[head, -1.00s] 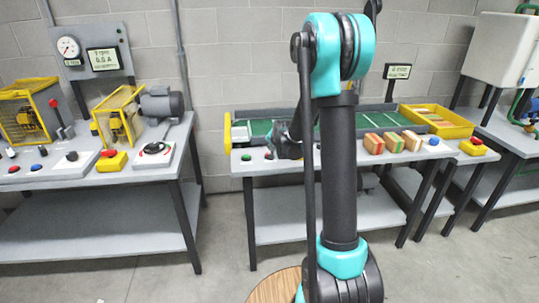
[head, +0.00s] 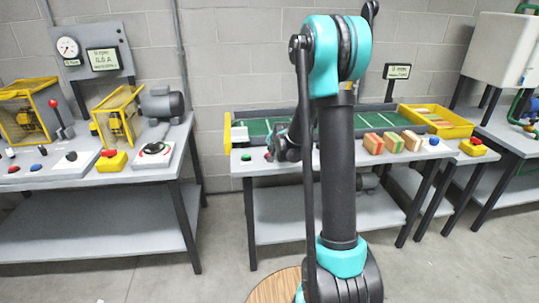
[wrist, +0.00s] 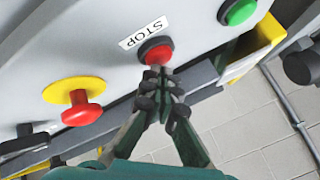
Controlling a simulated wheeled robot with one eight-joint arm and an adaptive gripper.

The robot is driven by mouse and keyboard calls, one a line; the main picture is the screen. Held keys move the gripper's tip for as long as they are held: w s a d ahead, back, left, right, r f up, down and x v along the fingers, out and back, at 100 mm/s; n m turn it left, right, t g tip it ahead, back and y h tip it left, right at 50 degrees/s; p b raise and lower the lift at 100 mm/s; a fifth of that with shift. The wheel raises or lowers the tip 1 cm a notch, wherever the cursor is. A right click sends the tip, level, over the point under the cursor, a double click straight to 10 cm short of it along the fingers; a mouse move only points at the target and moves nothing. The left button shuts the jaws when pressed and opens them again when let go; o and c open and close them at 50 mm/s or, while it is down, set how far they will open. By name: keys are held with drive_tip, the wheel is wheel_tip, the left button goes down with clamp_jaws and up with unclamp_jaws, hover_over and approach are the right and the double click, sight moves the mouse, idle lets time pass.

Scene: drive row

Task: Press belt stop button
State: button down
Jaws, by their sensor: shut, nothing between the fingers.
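The red stop button (wrist: 157,52) sits in a dark ring on the light panel, beside a white STOP label (wrist: 142,33) in the wrist view. My gripper (wrist: 157,74) is shut and empty, its fingertips overlapping the button's lower edge; I cannot tell whether they touch. In the head view my gripper (head: 283,153) is at the front of the belt table, just right of the small red button (head: 268,157). The green belt (head: 375,121) lies behind it.
A green button (wrist: 238,11) is to the right of the stop button. A red mushroom button on a yellow disc (wrist: 70,90) is to the left. Wooden blocks (head: 384,143) and a yellow tray (head: 437,120) stand right. Open floor lies between the tables.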

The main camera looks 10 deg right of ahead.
drive_tip(key=shift+f, duration=0.15)
idle(0.5)
drive_tip(key=shift+f, duration=0.3)
drive_tip(key=shift+r, duration=0.45)
idle(0.4)
drive_tip(key=shift+r, duration=3)
drive_tip(key=shift+s, duration=0.1)
